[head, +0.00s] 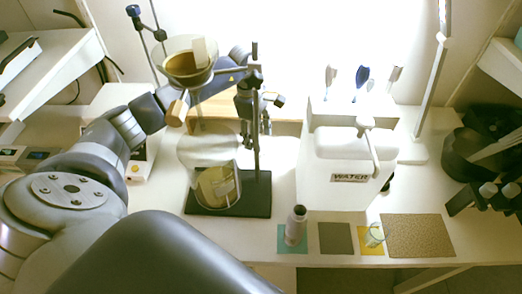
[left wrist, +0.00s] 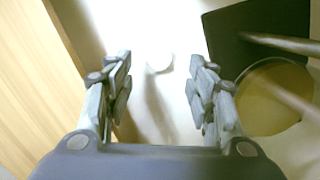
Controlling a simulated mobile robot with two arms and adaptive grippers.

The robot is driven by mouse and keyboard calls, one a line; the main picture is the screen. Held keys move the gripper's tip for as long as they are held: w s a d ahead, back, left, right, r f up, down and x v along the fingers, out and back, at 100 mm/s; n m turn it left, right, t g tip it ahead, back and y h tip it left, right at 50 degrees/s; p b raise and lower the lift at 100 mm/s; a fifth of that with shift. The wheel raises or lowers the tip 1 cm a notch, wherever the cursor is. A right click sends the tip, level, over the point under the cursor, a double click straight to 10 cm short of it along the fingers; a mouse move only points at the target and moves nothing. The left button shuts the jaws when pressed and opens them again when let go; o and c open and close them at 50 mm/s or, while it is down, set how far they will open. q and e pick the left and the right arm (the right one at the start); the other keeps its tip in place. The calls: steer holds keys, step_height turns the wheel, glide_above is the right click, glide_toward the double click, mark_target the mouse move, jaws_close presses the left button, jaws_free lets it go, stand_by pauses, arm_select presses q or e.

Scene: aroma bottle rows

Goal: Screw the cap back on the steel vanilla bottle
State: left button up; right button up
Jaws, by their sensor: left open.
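The steel bottle (head: 296,229) stands upright on a teal mat (head: 284,248) near the front of the table, with a dark top that is too small to read. In the left wrist view, a small white round piece (left wrist: 159,62), probably the cap, lies on the white table beyond and between my left fingertips. I cannot make it out in the head view. A dark gripper-like part (head: 500,190) at the far right may be my right gripper.
A stand with a black base (head: 258,197), funnel (head: 188,66) and glass vessel (head: 217,187) blocks the middle left. A wooden board (head: 284,105) lies behind. A white WATER tank (head: 345,160) stands right. Brown (head: 335,238), yellow (head: 370,251) and tan (head: 419,236) mats line the front.

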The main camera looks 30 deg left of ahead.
arm_select(q)
steer(key=shift+w+d+f+p, duration=0.1)
steer(key=shift+d+f+p, duration=0.1)
steer(key=shift+f, duration=0.65)
steer(key=shift+w+d+f+p, duration=0.1)
steer(key=shift+f+p, duration=0.1)
steer(key=shift+f, duration=0.7)
steer(key=shift+d+f+p, duration=0.1)
steer(key=shift+f+p, duration=0.1)
steer(key=shift+f, duration=0.65)
steer(key=c, duration=0.8)
